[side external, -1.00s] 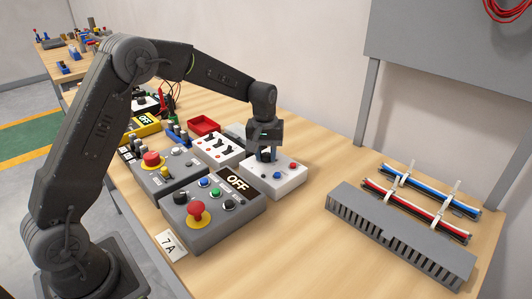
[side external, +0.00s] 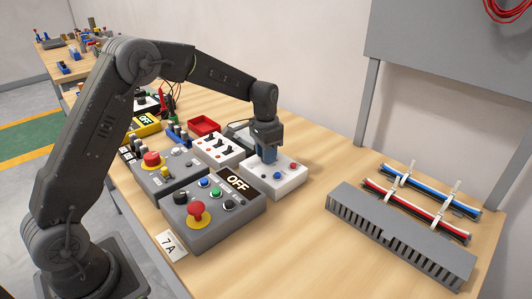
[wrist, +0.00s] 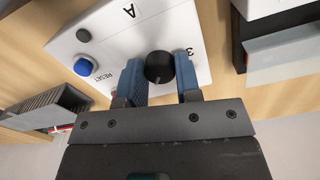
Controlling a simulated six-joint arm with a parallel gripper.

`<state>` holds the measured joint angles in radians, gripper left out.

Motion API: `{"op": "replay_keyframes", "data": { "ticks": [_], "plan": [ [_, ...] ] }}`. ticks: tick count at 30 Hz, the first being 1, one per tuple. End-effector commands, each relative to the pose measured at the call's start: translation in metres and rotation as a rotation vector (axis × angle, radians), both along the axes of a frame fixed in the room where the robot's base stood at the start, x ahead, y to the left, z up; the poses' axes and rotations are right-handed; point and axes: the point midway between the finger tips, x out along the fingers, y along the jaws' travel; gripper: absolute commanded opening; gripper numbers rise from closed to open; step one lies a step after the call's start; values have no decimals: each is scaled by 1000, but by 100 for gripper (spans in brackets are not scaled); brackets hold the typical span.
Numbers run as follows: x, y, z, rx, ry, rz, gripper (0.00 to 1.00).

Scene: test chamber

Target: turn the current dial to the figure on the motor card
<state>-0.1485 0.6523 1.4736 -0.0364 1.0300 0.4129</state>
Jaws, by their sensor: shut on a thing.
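A white box (side external: 289,181) with a blue button, a red button and a dial stands near the middle of the bench. My gripper (side external: 267,158) points down at it, its blue fingers closed on the black dial knob (wrist: 159,67) from both sides in the wrist view. The box face there shows "A", "3" and "RESET" beside a blue button (wrist: 83,67). The motor card (side external: 170,244) reads "7 A" and lies at the bench's front edge.
Grey control boxes with red mushroom buttons (side external: 196,208) and an "OFF" display stand left of the white box. A white switch box (side external: 217,149) and a red tray (side external: 204,125) are behind. Cable ducting (side external: 400,236) lies right, with bare bench between.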

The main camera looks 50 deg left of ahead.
Motion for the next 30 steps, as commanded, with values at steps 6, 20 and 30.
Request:
{"op": "replay_keyframes", "data": {
  "ticks": [6,20,30],
  "plan": [
    [1,0,1,0,-4,-205,8],
    [2,0,1,1,-6,-618,8],
    [2,0,2,2,-6,-809,8]
  ]
}}
